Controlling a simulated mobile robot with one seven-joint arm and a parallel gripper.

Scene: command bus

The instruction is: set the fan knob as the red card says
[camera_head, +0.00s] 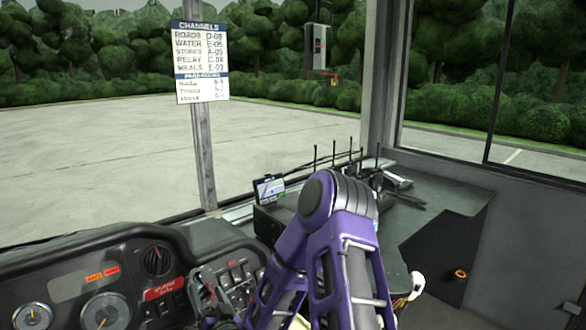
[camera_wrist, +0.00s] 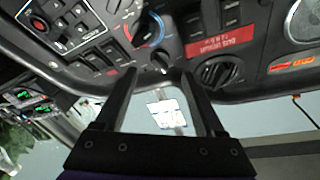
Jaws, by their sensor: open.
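A red card (camera_head: 164,289) with pale lettering is on the dashboard below a round black vent (camera_head: 157,260). It shows upside down in the wrist view (camera_wrist: 220,38); its wording is too blurred to read. A round dial with a blue and red arc (camera_wrist: 148,29) and a small dark knob (camera_wrist: 161,62) sit left of the card there. I cannot tell which is the fan knob, and its setting is unreadable. My gripper (camera_wrist: 160,74) is open and empty, its two dark fingers pointing at the dashboard, with the small knob between and beyond the tips.
Switch panels (camera_wrist: 75,25) flank the dials. Gauges (camera_head: 105,312) are at lower left. A white channels sheet (camera_head: 202,62) hangs on the window post. A small screen (camera_head: 269,189) and radios stand on the desk behind my arm. A dark desk (camera_head: 445,190) extends right.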

